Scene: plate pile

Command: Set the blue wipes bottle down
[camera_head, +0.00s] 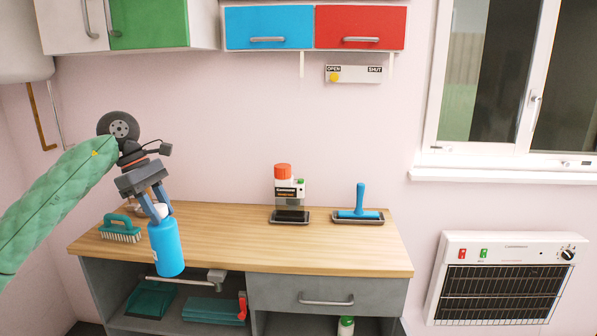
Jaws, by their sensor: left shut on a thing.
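The blue wipes bottle (166,248) hangs upright below my left gripper (155,207), whose fingers are shut around its top. The bottle's lower end overlaps the front edge of the wooden worktop (250,240) in this view. I cannot tell whether it touches the worktop or is held in front of it. A whitish round thing shows behind the fingers, mostly hidden. My right gripper is not in view.
A green brush (120,230) lies just left of the bottle. A machine with an orange top (284,190) and a blue-handled tool on a tray (358,205) stand further right. The worktop's middle and front right are clear. Wall cupboards (268,27) hang above.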

